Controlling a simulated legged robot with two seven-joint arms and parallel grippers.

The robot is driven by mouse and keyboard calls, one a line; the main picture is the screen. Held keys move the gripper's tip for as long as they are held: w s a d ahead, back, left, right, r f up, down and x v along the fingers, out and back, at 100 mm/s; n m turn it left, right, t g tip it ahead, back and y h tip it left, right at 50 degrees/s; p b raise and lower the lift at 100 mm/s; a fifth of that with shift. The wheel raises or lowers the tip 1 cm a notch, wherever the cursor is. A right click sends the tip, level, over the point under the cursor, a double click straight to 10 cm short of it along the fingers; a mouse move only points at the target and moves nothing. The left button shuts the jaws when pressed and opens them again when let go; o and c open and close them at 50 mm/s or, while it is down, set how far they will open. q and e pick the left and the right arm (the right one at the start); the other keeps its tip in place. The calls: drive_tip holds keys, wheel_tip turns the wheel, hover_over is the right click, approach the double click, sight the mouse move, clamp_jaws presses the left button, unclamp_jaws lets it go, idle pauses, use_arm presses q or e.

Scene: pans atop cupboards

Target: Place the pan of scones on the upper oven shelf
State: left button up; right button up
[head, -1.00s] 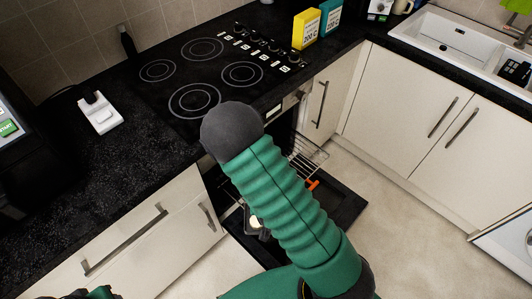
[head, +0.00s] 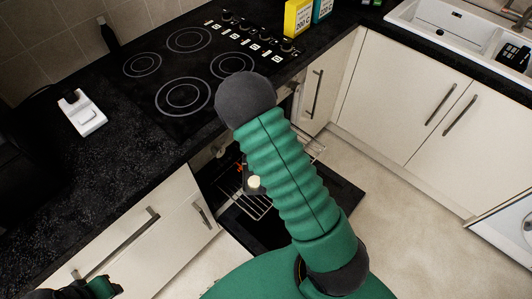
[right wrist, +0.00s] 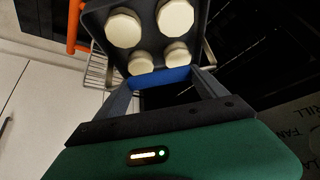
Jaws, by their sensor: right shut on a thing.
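The dark pan (right wrist: 147,62) holds several round pale scones (right wrist: 123,28) and fills the top of the right wrist view. My right gripper (right wrist: 163,80) is shut on the pan's near edge, with a blue strip between its fingers. In the head view my green right arm hides most of the gripper and pan; one scone (head: 255,182) shows left of the arm, at the oven opening. Wire oven shelf bars (head: 256,205) show below it, and also beside the pan in the right wrist view (right wrist: 97,71). My left gripper (head: 100,289) is barely in view at the bottom left.
The oven door (head: 345,200) is folded down open. The black worktop with the hob (head: 185,95) lies above the oven. White drawers (head: 140,240) stand left and cupboards (head: 400,100) right. An orange part (right wrist: 74,25) is beside the pan.

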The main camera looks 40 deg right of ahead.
drive_tip(key=w+d, duration=0.4)
drive_tip(key=shift+w+d+f, duration=0.15)
drive_tip(key=shift+d+f, duration=0.2)
drive_tip(key=shift+d, duration=0.05)
drive_tip(key=shift+f+b, duration=0.3)
drive_tip(key=shift+f, duration=1.4)
drive_tip(key=o, duration=2)
drive_tip(key=shift+r, duration=0.1)
drive_tip(key=p+v, duration=0.2)
drive_tip(key=v, duration=0.9)
drive_tip(key=shift+a+r, duration=0.2)
drive_tip(key=shift+r, duration=0.1)
drive_tip(key=s+a+r+n+g+y, duration=0.1)
drive_tip(key=s+a+r+n, duration=0.3)
drive_tip(key=a, duration=0.5)
drive_tip(key=s+a+r+n+g+y, duration=0.1)
drive_tip(key=s+a+r+n+y, duration=0.2)
drive_tip(key=a+r, duration=0.4)
drive_tip(key=s+a, duration=0.1)
drive_tip(key=a, duration=0.1)
drive_tip(key=shift+s+a+n+g, duration=0.3)
drive_tip(key=shift+s+a+n, duration=0.05)
drive_tip(key=shift+a+n, duration=0.05)
